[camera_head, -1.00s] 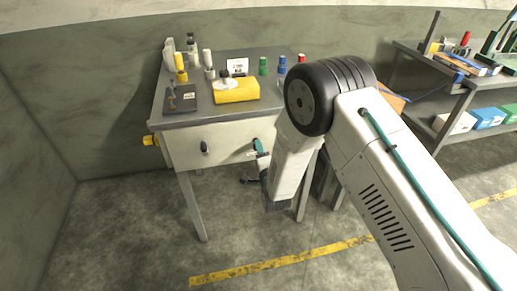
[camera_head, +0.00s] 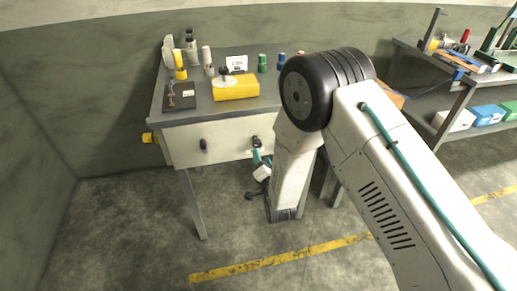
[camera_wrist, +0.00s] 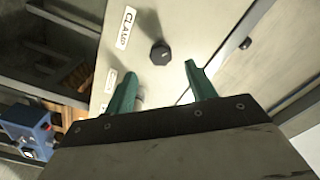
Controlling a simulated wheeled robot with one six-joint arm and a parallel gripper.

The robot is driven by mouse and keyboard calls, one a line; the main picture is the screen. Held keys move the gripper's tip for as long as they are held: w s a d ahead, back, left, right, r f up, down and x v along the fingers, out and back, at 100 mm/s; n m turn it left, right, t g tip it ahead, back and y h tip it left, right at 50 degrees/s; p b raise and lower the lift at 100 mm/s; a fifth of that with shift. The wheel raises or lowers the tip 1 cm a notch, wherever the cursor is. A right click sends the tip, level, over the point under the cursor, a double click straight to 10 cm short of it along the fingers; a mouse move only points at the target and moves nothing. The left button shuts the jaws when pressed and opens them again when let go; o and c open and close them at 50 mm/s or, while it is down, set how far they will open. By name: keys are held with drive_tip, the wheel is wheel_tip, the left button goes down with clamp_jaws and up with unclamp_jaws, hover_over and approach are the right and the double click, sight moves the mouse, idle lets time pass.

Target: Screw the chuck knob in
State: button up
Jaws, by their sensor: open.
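A black faceted knob (camera_wrist: 161,53) stands on the pale front panel (camera_wrist: 185,25) of the bench, beside a label reading CLAMP. In the head view the dark knob (camera_head: 256,142) shows on the right part of the panel (camera_head: 228,138). My gripper (camera_wrist: 160,70) is open, with its two green fingers apart and empty. The knob appears just beyond the fingertips, roughly between them; I see no contact. In the head view my gripper (camera_head: 258,158) is just below the knob, partly hidden by my arm. I cannot tell which knob is the chuck knob.
Another dark knob (camera_head: 203,145) is on the panel's left part. A yellow knob (camera_head: 149,137) sticks out at the bench's left side. The bench top (camera_head: 210,113) holds a yellow block (camera_head: 235,88) and several bottles. A blue device (camera_wrist: 28,130) shows at the wrist view's left.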

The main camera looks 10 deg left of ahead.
sight(258, 146)
drive_tip(key=shift+w+a+n, duration=0.55)
drive_tip(key=shift+w+n, duration=0.6)
drive_tip(key=shift+n, duration=1.25)
drive_tip(key=shift+w+a+n, duration=0.55)
drive_tip(key=shift+w+n, duration=0.6)
drive_tip(key=shift+n, duration=1.25)
drive_tip(key=shift+w+a+n, duration=0.55)
drive_tip(key=shift+w+n, duration=0.6)
drive_tip(key=shift+n, duration=1.25)
drive_tip(key=c, duration=1)
